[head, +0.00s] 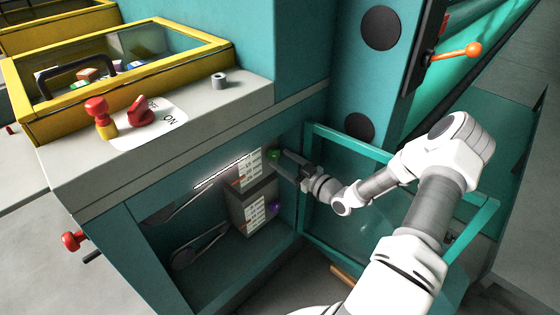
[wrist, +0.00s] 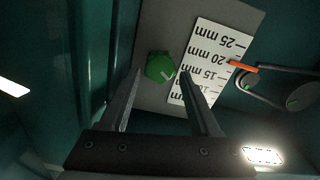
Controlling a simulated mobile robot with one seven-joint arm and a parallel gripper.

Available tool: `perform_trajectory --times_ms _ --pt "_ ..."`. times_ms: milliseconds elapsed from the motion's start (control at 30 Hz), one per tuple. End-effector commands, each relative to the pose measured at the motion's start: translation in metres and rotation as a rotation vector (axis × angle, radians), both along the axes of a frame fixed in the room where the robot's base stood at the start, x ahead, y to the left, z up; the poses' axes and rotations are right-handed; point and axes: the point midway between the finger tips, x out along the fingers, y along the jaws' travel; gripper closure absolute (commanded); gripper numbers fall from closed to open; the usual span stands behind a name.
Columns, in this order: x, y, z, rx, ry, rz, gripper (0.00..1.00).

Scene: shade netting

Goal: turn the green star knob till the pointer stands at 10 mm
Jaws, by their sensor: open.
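The green star knob (wrist: 159,67) sits on a grey plate in the wrist view, with a pale mark on its face. In the head view it is a small green spot (head: 274,155) inside the cabinet opening. My gripper (head: 288,160) is open in front of it. In the wrist view the two fingertips are on either side of the knob; I cannot tell whether they touch it. The white scale (wrist: 207,62) appears upside down, with 25, 20, 15 and a partly hidden 10 mm. The orange pointer (wrist: 243,67) has its tip near the 20 mm mark.
A purple knob (head: 277,205) and a second scale (head: 254,214) are below. A teal door frame (head: 345,142) stands open right of the opening, close to my arm. A belt with pulleys (wrist: 278,90) is beside the pointer. A red switch (head: 141,111) is on top.

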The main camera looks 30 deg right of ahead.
Motion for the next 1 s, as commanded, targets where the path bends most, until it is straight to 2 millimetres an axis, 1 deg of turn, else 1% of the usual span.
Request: perform_trajectory --times_ms 33,100,200,467,500,567,600,667,700,833,867,1000 --pt "0.006 0.002 -0.001 -0.001 -0.001 0.001 0.37" --pt "0.012 0.004 -0.001 0.0 -0.001 0.0 0.37" --pt "0.016 0.006 0.0 0.0 0.0 0.0 0.37" --pt "0.018 0.006 0.0 0.0 0.0 0.0 0.37" --pt "0.018 0.006 0.0 0.0 0.0 0.0 0.39" --pt "0.018 0.006 0.0 0.0 0.0 0.0 0.49" --pt "0.018 0.006 0.0 0.0 0.0 0.0 0.57" --pt "0.018 0.006 0.0 0.0 0.0 0.0 0.67" --pt "0.018 0.006 0.0 0.0 0.0 0.0 0.75" --pt "0.018 0.006 0.0 0.0 0.0 0.0 0.98" --pt "0.018 0.006 0.0 0.0 0.0 0.0 1.0" --pt "0.018 0.006 0.0 0.004 0.001 0.0 1.0"
